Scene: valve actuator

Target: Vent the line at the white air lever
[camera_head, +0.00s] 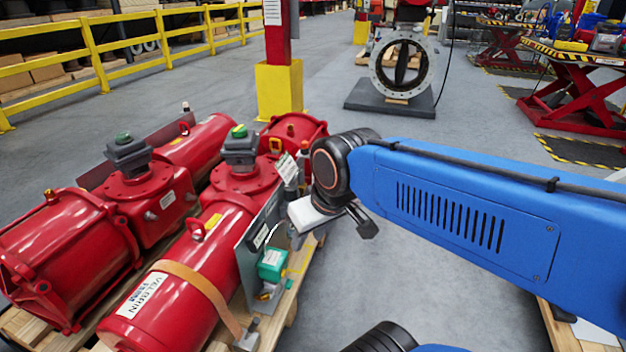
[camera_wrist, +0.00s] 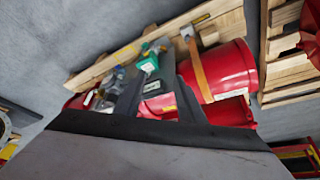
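The red actuator (camera_head: 190,270) lies on a pallet at the lower left, with a grey panel (camera_head: 252,252) on its right side. A green box (camera_head: 271,264) sits on the panel; it also shows in the wrist view (camera_wrist: 148,62). Small fittings crowd the panel's far end in the wrist view (camera_wrist: 110,85). I cannot pick out the white air lever for certain among them. My gripper (camera_head: 358,224) is just right of the panel's far end, apart from the green box. Its fingers are mostly hidden, so I cannot tell whether it is open.
A second red actuator (camera_head: 70,250) lies to the left. A yellow-based post (camera_head: 279,90) stands behind. A flanged valve (camera_head: 402,68) stands on a dark base further back. Grey floor is open between it and my arm. A wooden pallet edge (camera_head: 565,330) shows at lower right.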

